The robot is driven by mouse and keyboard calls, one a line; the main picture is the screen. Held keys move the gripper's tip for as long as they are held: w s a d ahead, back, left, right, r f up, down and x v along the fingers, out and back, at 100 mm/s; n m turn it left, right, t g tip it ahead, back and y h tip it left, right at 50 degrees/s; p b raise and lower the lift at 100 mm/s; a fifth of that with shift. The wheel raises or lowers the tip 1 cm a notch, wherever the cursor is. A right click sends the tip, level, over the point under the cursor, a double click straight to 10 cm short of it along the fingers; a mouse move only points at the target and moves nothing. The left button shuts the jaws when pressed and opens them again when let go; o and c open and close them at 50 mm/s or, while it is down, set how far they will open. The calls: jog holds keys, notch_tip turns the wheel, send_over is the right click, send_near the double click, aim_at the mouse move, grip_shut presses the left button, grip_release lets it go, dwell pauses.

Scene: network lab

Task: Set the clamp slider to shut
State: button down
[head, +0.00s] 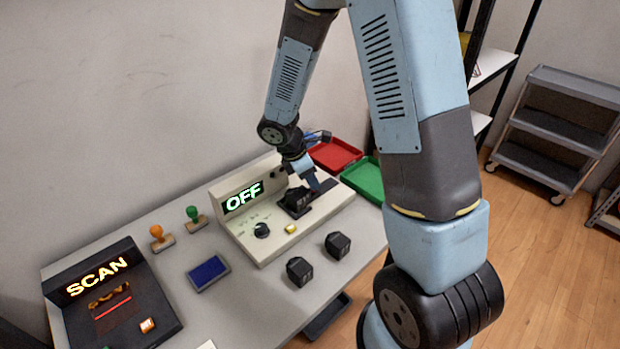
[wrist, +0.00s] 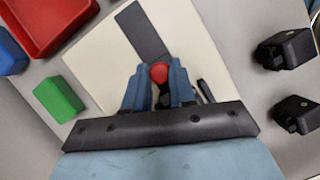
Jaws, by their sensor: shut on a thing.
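The beige console (head: 275,240) with a lit OFF display (head: 243,198) stands on the table in the head view. A black clamp part (head: 297,199) and a dark slider strip (head: 322,188) are on its right part. In the wrist view the dark strip (wrist: 143,32) runs up from between my fingers. The slider's round red knob (wrist: 158,72) sits between the two blue fingers of my gripper (wrist: 159,80), which are closed on it. In the head view my gripper (head: 312,180) is low over the strip, and the knob is hidden there.
Red (head: 334,153) and green (head: 364,179) trays lie beyond the console. Two black blocks (head: 300,271) (head: 338,245) stand in front of it. A black SCAN device (head: 110,298), blue pad (head: 208,272) and orange (head: 160,238) and green (head: 194,216) stamps are left.

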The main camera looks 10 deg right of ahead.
jog(key=shift+a, duration=0.25)
jog(key=c, duration=0.9)
grip_release()
jog(key=shift+s, duration=0.1)
jog(key=shift+c, duration=0.2)
jog(key=v, duration=1.3)
jog(key=shift+r, duration=0.4)
jog(key=s+d+r+m+t+y, duration=0.2)
jog(key=s+d+r+m, duration=0.4)
jog(key=s+r+m, duration=0.3)
jog(key=s+d+r+m+t+y, duration=0.2)
jog(key=s+d+r+m, duration=0.4)
jog(key=s+r+m, duration=0.3)
jog(key=s+m+t, duration=0.1)
jog(key=s, duration=0.1)
jog(key=shift+s+d+r+y, duration=0.3)
jog(key=shift+d, duration=0.05)
